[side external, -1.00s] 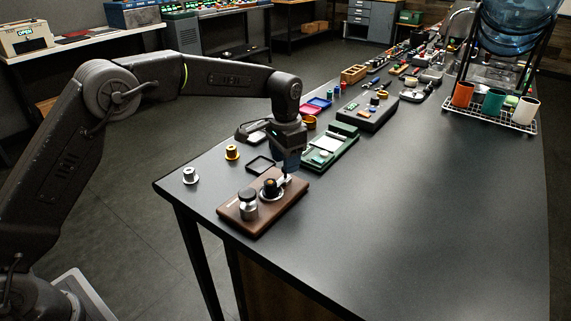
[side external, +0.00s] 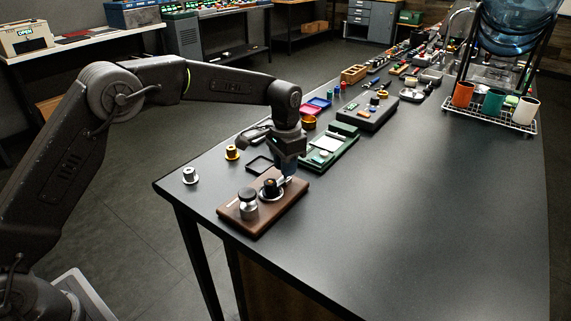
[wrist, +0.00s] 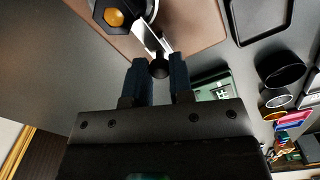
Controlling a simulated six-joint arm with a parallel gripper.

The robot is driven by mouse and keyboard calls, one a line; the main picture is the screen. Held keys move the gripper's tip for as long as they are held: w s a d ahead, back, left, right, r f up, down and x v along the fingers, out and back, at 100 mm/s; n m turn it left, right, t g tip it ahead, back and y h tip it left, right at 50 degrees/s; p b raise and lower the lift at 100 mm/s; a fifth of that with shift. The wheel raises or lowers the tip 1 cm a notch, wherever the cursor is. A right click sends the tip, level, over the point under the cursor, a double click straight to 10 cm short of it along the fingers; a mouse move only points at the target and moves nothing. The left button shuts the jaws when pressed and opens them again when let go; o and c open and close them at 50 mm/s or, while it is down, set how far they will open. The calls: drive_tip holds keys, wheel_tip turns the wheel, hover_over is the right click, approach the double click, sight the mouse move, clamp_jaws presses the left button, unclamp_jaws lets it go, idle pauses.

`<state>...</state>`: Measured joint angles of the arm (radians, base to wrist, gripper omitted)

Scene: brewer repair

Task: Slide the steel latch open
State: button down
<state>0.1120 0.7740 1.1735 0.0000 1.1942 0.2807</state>
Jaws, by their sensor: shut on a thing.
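The steel latch is a bright flat bar (wrist: 148,36) with a small dark round knob (wrist: 159,69) at its end in the wrist view. It lies over a brown board (wrist: 195,22), beside a dark part with an amber centre (wrist: 114,17). In the side view the board (side external: 240,221) sits near the table's front left corner. My gripper (wrist: 158,70) has its two blue fingers on either side of the knob, shut on it. In the side view my gripper (side external: 288,177) is low over the board's far right end, and it largely hides the latch.
A metal cylinder with a dark cap (side external: 248,205) stands on the board's near end. A black tray (side external: 260,164) and a green case (side external: 335,149) lie beyond.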

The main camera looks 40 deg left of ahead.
drive_tip(key=shift+w, duration=1.25)
drive_tip(key=shift+r, duration=0.1)
drive_tip(key=c, duration=1)
unclamp_jaws()
drive_tip(key=shift+r, duration=6.85)
